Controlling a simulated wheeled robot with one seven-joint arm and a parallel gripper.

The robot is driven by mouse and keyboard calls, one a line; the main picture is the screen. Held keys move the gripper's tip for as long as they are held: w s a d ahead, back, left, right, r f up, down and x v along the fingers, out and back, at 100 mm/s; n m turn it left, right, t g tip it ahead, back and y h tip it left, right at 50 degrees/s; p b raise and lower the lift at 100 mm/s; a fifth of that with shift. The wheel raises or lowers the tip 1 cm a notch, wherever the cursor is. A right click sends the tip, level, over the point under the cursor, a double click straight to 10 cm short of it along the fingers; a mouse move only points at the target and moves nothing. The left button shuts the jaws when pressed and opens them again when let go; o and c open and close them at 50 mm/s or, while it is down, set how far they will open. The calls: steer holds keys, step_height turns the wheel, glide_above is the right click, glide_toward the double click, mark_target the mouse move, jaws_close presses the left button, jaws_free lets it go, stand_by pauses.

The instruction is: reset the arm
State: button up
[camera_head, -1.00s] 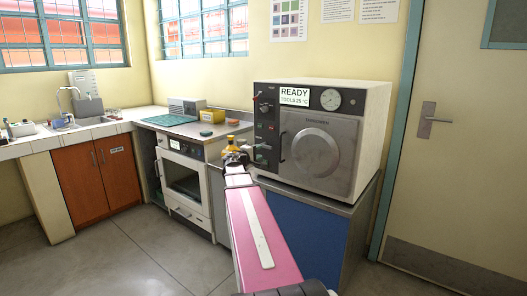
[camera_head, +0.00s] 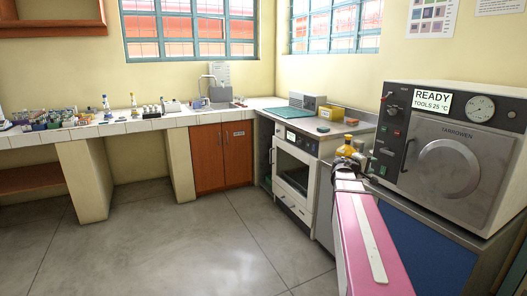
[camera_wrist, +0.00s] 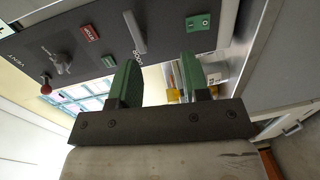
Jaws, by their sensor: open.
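My arm (camera_head: 370,240), with its pink and white link, reaches forward from the lower right in the head view. Its end lies just left of the silver steriliser-like machine (camera_head: 455,155). In the wrist view my gripper (camera_wrist: 160,75) has two green-padded fingers standing apart with nothing between them. The fingers point at the machine's dark control panel (camera_wrist: 180,35), which lies close ahead. In the head view the fingers are too small and partly hidden to make out.
The machine stands on a blue-fronted cabinet (camera_head: 425,240). An oven-like unit (camera_head: 293,170) stands left of it under a worktop with a yellow box (camera_head: 332,112). A tiled bench (camera_head: 60,138) at left holds several bottles and racks. The floor (camera_head: 190,240) in the middle is clear.

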steer(key=s+a+f+m+g+y, duration=0.1)
steer(key=s+a+f+y, duration=0.3)
steer(key=a+f, duration=0.4)
steer(key=s+a+f+m+g+y, duration=0.1)
steer(key=s+a+f+g+y, duration=0.15)
steer(key=a+f, duration=0.55)
steer(key=s+a+f+m+g+y, duration=0.1)
steer(key=s+a+f+y, duration=0.3)
steer(key=s+a+f, duration=0.2)
steer(key=s+a+f+m+g+y, duration=0.1)
steer(key=s+a+f+y, duration=0.4)
steer(key=a+f, duration=0.3)
steer(key=s+a, duration=0.1)
steer(key=a, duration=0.2)
steer(key=shift+s+a+g, duration=0.2)
steer(key=shift+a+g, duration=0.05)
steer(key=shift+g, duration=0.1)
